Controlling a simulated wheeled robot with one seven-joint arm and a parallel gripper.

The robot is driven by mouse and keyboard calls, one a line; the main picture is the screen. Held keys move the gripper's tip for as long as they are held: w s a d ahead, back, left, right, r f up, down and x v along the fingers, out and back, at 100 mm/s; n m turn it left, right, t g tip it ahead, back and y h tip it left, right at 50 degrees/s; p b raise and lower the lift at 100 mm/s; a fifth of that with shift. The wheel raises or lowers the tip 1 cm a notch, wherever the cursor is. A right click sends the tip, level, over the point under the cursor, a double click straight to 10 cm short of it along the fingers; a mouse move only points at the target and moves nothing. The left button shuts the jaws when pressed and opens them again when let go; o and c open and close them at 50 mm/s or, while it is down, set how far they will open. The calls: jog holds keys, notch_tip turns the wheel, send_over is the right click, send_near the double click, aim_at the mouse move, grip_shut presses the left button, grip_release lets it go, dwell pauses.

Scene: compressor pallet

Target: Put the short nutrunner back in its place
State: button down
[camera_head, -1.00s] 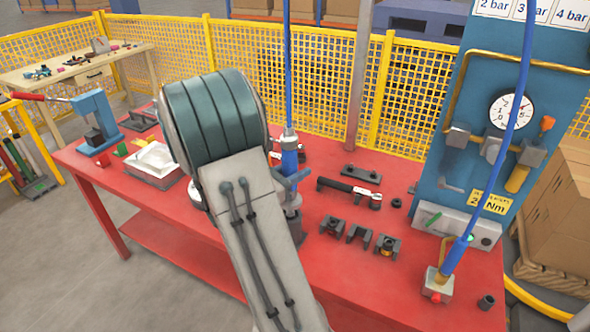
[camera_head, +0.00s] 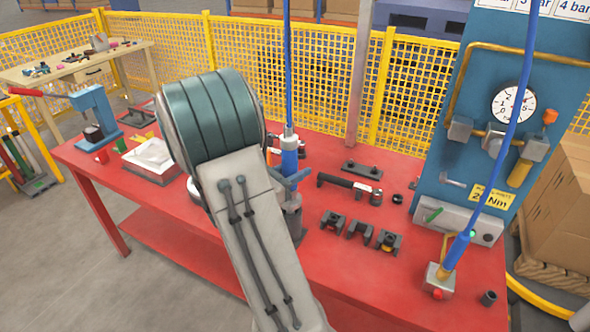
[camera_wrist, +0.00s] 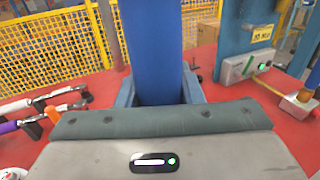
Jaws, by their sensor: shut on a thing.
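My gripper (camera_head: 293,181) is shut on an upright blue nutrunner (camera_head: 289,155), with a blue hose (camera_head: 288,60) rising from its top. I take it for the short nutrunner. In the wrist view its blue body (camera_wrist: 153,45) stands between the two blue-grey fingers of my gripper (camera_wrist: 158,92). Its grey lower end (camera_head: 293,215) is above or on the red bench; I cannot tell whether it touches. My arm hides part of the bench beside it. A second blue tool (camera_head: 457,250) on a hose stands in a grey block (camera_head: 436,282) at the right.
On the red bench (camera_head: 400,165), a black-handled wrench (camera_head: 350,187) and several dark fork holders (camera_head: 359,231) lie right of my gripper. A blue panel (camera_head: 440,170) with a gauge stands at the right. A blue press (camera_head: 95,120) stands at the left. A yellow fence (camera_head: 330,75) runs behind.

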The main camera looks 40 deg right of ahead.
jog(key=shift+f+b, duration=1)
jog(key=shift+f, duration=0.35)
jog(key=c, duration=0.9)
grip_release()
jog(key=shift+a+f, duration=0.1)
jog(key=a+b, duration=0.1)
jog(key=a, duration=1.2)
jog(key=shift+a, duration=0.35)
jog(key=shift+s, duration=0.15)
